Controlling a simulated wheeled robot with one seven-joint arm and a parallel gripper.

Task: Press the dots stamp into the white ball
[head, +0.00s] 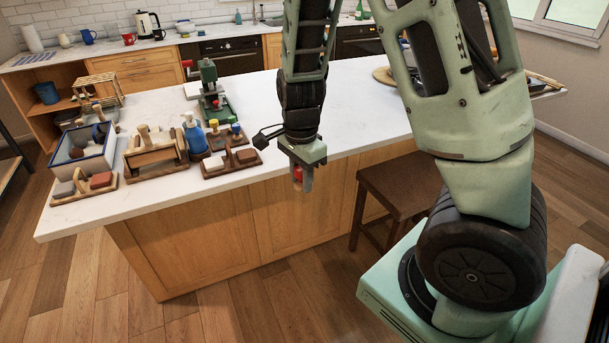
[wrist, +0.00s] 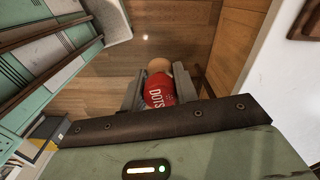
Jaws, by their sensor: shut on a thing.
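My gripper (head: 303,178) is shut on the dots stamp, a red piece (head: 298,173) between its fingers in the head view. In the wrist view the red stamp (wrist: 159,92) shows the word DOTS and a pale wooden end, between the two grey fingers (wrist: 160,95). The gripper hangs in front of the counter's front edge, over the floor. A small whitish lump (head: 213,164) sits on a wooden tray (head: 225,168) near the counter's front edge, left of the gripper. It looks like the white ball, but its shape is too small to tell. The stamp is apart from it.
A dark lump (head: 246,156) shares that tray. Blue and yellow-topped pieces (head: 236,128), a blue bottle (head: 194,135), a green press (head: 209,80), a wooden box (head: 153,152) and a blue-rimmed bin (head: 84,158) crowd the left. The counter (head: 355,112) is clear behind the gripper. A stool (head: 398,185) stands right.

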